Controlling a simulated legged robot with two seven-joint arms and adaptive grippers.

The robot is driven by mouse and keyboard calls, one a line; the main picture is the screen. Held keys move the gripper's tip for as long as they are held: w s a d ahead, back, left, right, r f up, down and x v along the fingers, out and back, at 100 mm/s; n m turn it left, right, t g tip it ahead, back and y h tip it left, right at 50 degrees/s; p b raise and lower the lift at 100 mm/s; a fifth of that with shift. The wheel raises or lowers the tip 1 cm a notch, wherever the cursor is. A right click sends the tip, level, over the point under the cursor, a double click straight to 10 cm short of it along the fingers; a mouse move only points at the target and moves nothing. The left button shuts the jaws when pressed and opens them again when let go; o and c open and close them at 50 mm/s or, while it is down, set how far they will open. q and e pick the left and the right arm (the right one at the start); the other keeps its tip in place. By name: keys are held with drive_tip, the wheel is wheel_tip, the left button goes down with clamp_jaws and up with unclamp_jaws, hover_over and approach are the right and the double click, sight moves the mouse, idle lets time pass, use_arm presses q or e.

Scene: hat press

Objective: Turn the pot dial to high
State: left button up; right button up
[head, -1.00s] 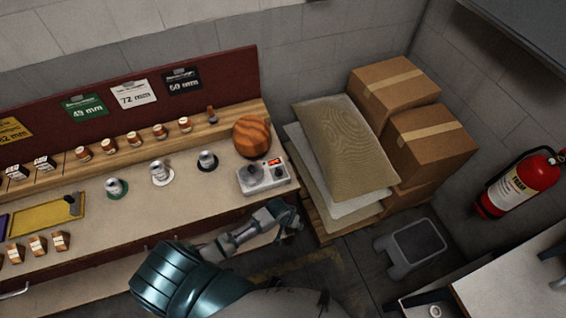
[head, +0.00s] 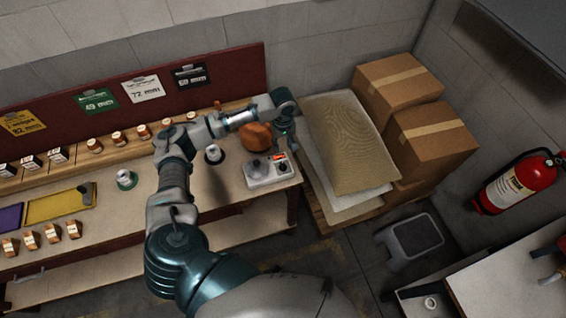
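The pot unit (head: 262,184) is a small white box at the right end of the workbench, with a round grey pot (head: 256,167) on its left. A small dark dial (head: 283,168) sits on its right part, below a red lit patch (head: 279,157). The dial's setting is too small to read. My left gripper (head: 291,146) hangs just above and behind the unit's right side, pointing down, apart from the dial as far as I can see. Its fingers are too small to tell open from shut. My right gripper is not in view.
A brown wooden block (head: 256,136) stands behind the unit, partly covered by my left arm. Sacks (head: 347,140) and cardboard boxes (head: 398,84) are stacked right of the workbench (head: 235,195). The bench front near the unit is clear.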

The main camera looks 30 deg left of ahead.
sight(283, 164)
use_arm(q)
wheel_tip(283, 164, down, 13)
drive_tip(key=shift+d+f, duration=0.1)
drive_tip(key=shift+f, duration=0.1)
clamp_jaws()
